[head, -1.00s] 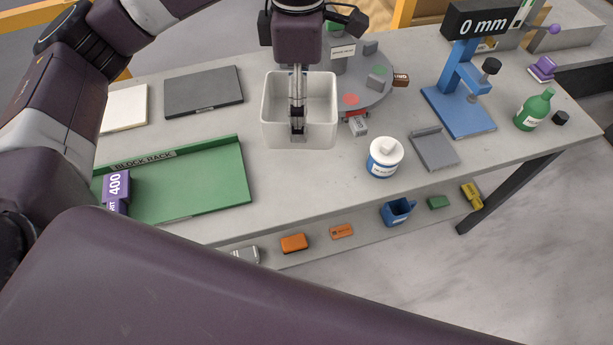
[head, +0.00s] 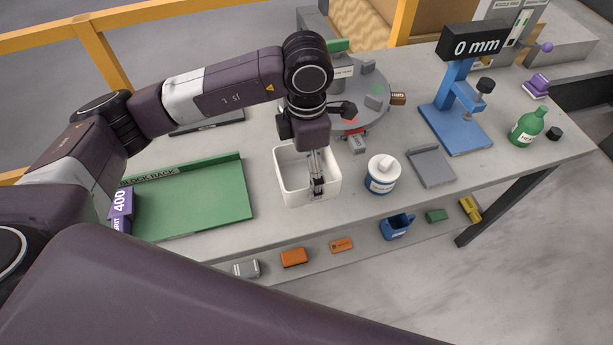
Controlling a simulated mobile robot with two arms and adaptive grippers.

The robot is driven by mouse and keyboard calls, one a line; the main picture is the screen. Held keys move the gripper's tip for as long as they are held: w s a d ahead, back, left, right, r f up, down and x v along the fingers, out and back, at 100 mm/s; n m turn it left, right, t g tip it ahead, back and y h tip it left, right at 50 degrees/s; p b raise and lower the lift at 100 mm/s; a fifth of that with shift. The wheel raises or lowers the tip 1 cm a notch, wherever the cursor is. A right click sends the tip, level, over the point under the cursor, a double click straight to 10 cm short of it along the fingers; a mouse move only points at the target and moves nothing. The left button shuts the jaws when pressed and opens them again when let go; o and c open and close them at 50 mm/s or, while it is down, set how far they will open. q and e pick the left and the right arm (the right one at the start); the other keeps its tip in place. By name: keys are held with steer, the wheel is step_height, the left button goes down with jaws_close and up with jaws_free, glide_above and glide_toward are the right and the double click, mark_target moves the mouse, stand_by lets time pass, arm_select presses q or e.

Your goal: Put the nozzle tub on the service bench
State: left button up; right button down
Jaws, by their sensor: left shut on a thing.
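The nozzle tub, an open white square tub (head: 287,187), is over the front middle part of the grey stone-topped bench (head: 262,215). My left gripper (head: 318,190) points down and is shut on the tub's near wall, with its fingers partly inside the opening. The tub looks about level. I cannot tell whether its base touches the bench top or hangs slightly above it. My right gripper is not in view.
A green block rack (head: 195,200) lies left of the tub, and a white jar with a blue label (head: 382,175) stands close on its right. A round turntable (head: 372,95) is behind. A blue gauge stand (head: 455,125) is farther right. A lower shelf holds small items.

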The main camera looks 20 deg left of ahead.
mark_target(307, 179)
arm_select(q)
steer(key=shift+f, duration=0.7)
step_height(307, 179, down, 4)
steer(key=shift+p, duration=0.6)
steer(key=shift+f, duration=0.1)
steer(key=shift+f, duration=0.15)
steer(key=o, duration=1.1)
steer(key=shift+o, duration=0.2)
